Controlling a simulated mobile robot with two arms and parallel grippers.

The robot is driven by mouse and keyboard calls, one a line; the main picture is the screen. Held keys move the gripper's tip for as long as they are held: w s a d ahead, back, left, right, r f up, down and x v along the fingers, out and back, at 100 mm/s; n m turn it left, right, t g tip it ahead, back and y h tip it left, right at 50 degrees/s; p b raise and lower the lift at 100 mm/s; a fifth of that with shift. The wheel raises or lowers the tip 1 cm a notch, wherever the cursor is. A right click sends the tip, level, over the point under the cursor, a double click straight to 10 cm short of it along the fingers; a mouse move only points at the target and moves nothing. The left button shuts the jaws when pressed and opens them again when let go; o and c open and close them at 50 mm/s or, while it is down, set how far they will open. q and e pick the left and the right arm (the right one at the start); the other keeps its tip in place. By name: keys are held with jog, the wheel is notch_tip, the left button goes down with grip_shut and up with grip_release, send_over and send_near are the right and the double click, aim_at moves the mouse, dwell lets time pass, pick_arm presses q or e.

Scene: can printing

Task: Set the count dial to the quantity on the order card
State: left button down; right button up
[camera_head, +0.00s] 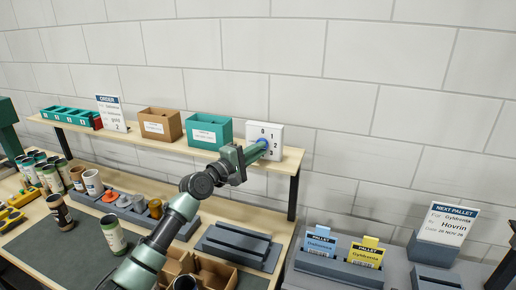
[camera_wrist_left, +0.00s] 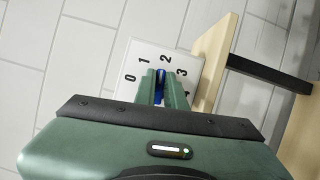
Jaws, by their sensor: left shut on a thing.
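The count dial (camera_head: 277,131) is a white square plate with black numerals, standing upright at the right end of the shelf. Its blue knob (camera_head: 263,146) is at the tips of my left gripper (camera_head: 259,149). In the left wrist view the knob (camera_wrist_left: 160,88) sits between the two green fingers (camera_wrist_left: 160,90), which are shut on it. The numerals 0 to 4 show around it there, with the 2 just above the knob. The fingers hide much of the knob, so I cannot tell its exact setting. The order card (camera_head: 111,113) stands upright at the shelf's left; its bottom line seems to read 2.
A brown box (camera_head: 160,125) and a teal box (camera_head: 208,131) stand on the shelf (camera_head: 290,160), left of the dial. Several cans and a grey rack (camera_head: 238,247) are on the workbench below. Pallet cards (camera_head: 367,252) stand at the right.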

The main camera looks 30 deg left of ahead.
pick_arm(q)
jog(key=shift+m+g, duration=0.3)
jog(key=shift+m, duration=0.3)
jog(key=shift+f, duration=0.1)
jog(key=c, duration=1.5)
grip_release()
jog(key=shift+s, duration=0.1)
jog(key=s, duration=0.2)
jog(key=s+b, duration=0.1)
jog(key=s, duration=0.2)
jog(key=s+a+b, duration=0.1)
jog(key=s, duration=0.1)
jog(key=shift+s, duration=0.25)
